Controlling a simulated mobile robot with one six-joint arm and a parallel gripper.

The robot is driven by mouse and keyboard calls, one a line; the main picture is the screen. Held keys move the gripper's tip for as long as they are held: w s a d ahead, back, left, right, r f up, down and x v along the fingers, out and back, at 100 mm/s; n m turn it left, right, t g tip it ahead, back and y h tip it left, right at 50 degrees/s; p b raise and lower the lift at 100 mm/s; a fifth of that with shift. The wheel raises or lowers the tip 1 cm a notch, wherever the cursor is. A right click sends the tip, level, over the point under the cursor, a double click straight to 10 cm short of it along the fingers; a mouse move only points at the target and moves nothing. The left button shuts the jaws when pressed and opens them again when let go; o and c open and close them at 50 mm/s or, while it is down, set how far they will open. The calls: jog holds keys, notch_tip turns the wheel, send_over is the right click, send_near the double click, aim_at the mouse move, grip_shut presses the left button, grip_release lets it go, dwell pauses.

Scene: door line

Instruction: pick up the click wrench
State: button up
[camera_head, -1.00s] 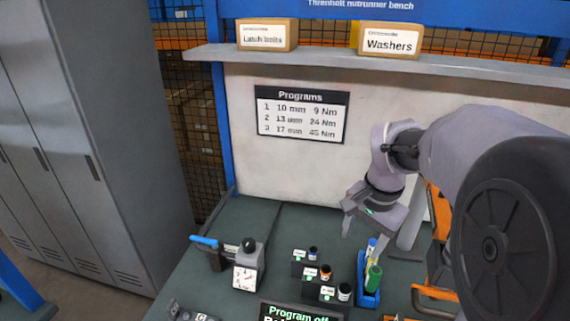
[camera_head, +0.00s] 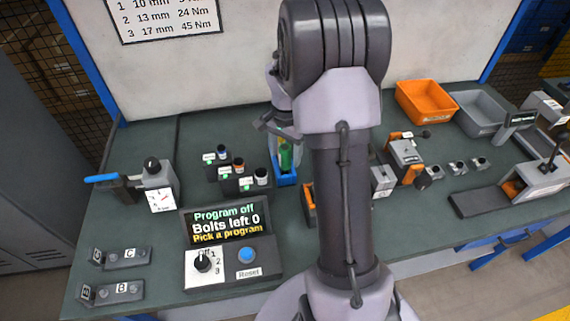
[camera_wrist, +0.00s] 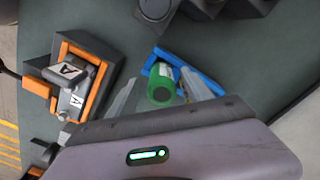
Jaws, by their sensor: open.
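I cannot tell for sure which thing is the click wrench. A tool with a blue handle (camera_head: 103,178) lies at the left of the bench, its dark end at a dial gauge (camera_head: 160,196). A blue holder (camera_head: 287,178) at mid-bench holds an upright green cylinder (camera_head: 285,155); the wrist view shows the green cylinder (camera_wrist: 161,91) from above. My gripper (camera_head: 275,125) is open above the holder. In the wrist view its fingers (camera_wrist: 159,79) are on either side of the green cylinder, with gaps. My arm hides part of the bench behind it.
Several small sockets (camera_head: 239,168) stand in black blocks left of the holder. A control box with a screen (camera_head: 224,222) is in front. An orange-and-black box marked A (camera_wrist: 68,51) is close by. Orange (camera_head: 427,102) and grey bins stand back right.

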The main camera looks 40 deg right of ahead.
aim_at(285, 161)
notch_tip(285, 161, down, 4)
jog(key=shift+w+r+b, duration=0.1)
jog(key=shift+b, duration=0.55)
jog(key=shift+r, duration=0.2)
grip_shut()
